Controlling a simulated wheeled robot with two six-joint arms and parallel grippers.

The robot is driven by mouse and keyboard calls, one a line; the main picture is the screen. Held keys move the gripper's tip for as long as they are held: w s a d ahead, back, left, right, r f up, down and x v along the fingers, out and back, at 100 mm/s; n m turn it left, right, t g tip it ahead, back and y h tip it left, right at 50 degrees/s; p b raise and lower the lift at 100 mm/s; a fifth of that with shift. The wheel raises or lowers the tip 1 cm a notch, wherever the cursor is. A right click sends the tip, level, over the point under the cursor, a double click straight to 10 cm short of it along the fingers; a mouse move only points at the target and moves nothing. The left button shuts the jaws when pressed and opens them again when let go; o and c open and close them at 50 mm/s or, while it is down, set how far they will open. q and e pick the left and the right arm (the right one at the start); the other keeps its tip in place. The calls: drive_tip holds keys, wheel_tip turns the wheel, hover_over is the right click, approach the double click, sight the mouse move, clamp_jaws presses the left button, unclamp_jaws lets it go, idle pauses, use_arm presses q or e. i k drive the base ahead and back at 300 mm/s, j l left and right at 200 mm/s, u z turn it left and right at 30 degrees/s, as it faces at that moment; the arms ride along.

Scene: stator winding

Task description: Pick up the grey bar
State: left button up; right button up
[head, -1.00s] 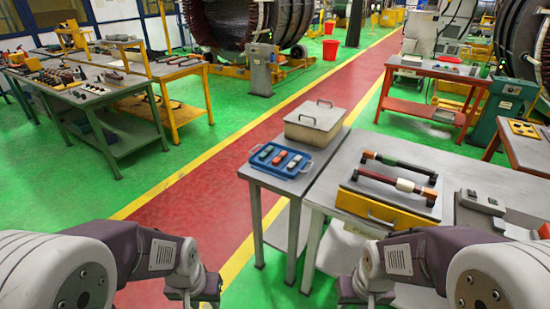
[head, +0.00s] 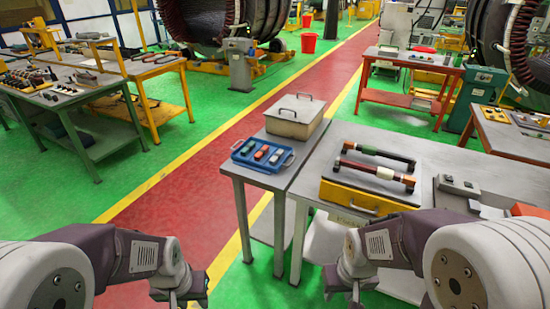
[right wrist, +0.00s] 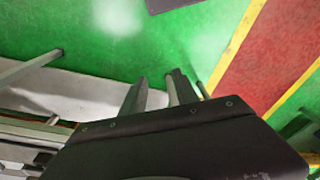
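The blue tray (head: 238,157) stands on the small grey table and holds small bar-like blocks. One looks green (head: 249,147), one red and pale (head: 262,152), one bluish grey (head: 275,157). I cannot tell for sure which is the grey bar. My left gripper (head: 184,297) is low in the head view, well in front of the table; its fingers are unclear. My right gripper (head: 352,294) hangs low before the workbench. In the right wrist view its two fingers (right wrist: 157,90) stand apart with nothing between them. Neither gripper is near the tray.
A lidded box (head: 296,122) stands behind the tray. On the workbench (head: 450,160), a yellow box (head: 350,198) carries two dark bars with coloured sections. Small grey items (head: 457,187) lie to its right. A red floor lane runs past on the left.

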sight(278, 155)
drive_tip(key=i+l+u, duration=0.1)
drive_tip(key=i+u, duration=0.15)
drive_tip(key=i, duration=1.25)
drive_tip(key=i+z, duration=0.1)
drive_tip(key=i, duration=0.15)
